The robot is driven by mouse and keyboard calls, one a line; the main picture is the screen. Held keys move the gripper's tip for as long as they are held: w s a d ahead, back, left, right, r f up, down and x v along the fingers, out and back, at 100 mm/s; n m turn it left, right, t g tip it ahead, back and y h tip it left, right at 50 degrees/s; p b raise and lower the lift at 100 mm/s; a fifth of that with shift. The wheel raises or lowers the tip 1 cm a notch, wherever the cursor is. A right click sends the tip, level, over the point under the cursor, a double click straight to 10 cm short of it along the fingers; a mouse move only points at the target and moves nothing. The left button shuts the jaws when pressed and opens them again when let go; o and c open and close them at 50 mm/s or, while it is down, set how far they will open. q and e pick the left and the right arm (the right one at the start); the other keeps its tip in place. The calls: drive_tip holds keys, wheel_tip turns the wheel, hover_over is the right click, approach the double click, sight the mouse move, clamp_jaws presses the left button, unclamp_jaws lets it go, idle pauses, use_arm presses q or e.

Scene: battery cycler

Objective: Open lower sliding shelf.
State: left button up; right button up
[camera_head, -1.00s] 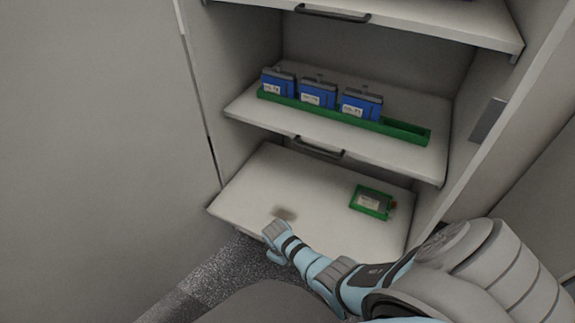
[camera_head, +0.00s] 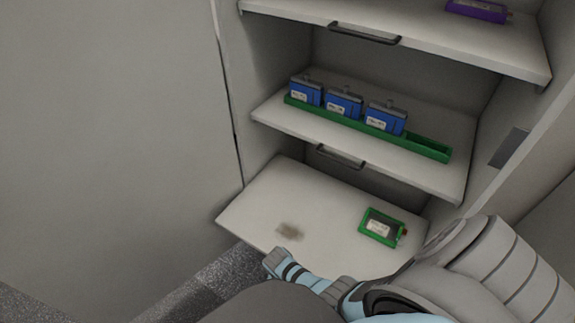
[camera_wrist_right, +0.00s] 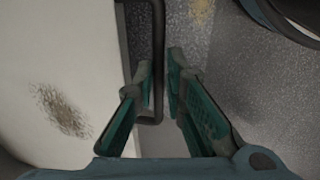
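The lower sliding shelf (camera_head: 325,240) is a pale board that extends out of the cabinet, below the middle shelf. It bears a green-framed device (camera_head: 381,227) at its right and a brown smudge near its front. My right gripper (camera_head: 275,264) is at the front edge of the lower shelf, mostly hidden in the head view. In the right wrist view, the dark bar handle (camera_wrist_right: 158,45) passes between the two fingers of this gripper (camera_wrist_right: 160,75), which are close together around it. The shelf (camera_wrist_right: 60,60) fills the left there. My left gripper is out of view.
The middle shelf (camera_head: 270,112) above holds a green tray (camera_head: 430,148) with three blue batteries and has its own dark handle (camera_head: 340,157). The upper shelf (camera_head: 300,14) bears a purple device (camera_head: 477,10). Speckled floor (camera_head: 225,280) is clear at the lower left.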

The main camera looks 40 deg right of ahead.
drive_tip(key=shift+o, duration=1.4)
drive_tip(key=shift+w+d+f, duration=0.1)
wheel_tip(320, 180, up, 12)
drive_tip(key=a, duration=0.2)
drive_tip(key=shift+s+a, duration=0.15)
drive_tip(key=shift+s, duration=0.25)
drive_tip(key=shift+f, duration=0.1)
